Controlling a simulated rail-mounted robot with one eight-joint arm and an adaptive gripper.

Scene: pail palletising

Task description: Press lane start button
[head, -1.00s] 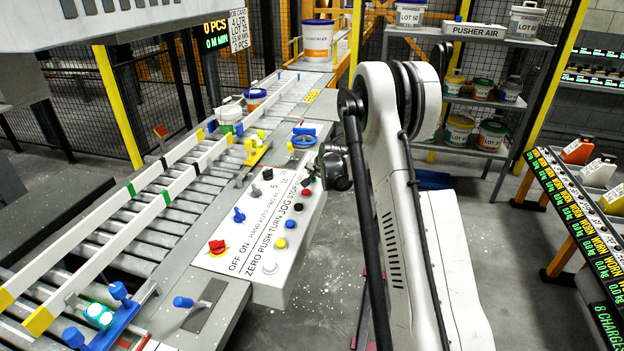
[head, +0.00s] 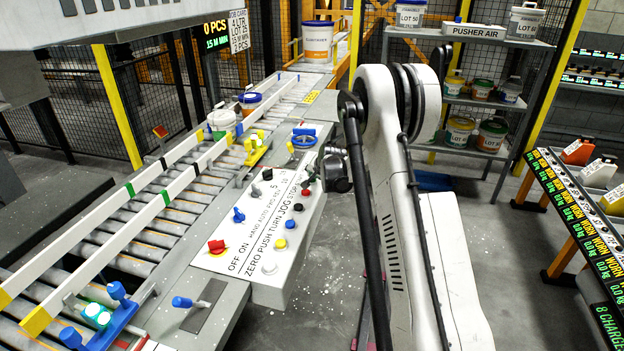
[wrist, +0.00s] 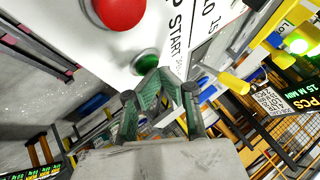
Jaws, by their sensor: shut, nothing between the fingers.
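The green button (wrist: 146,61) beside the word START shows in the wrist view, on a white control panel (head: 222,262). A large red button (wrist: 118,10) is next to it. My gripper (wrist: 165,80) is shut and empty, with its fingertips at the green button's lower edge and partly covering it. I cannot tell whether they touch it. In the head view my gripper (head: 316,170) is at the panel's far right end, mostly hidden by my dark wrist. The hanging display (head: 215,35) reads 0 PCS and 15 M MIN.
The roller lane (head: 150,215) runs along the panel's left, between white guide rails. Shelves (head: 487,103) stand behind.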

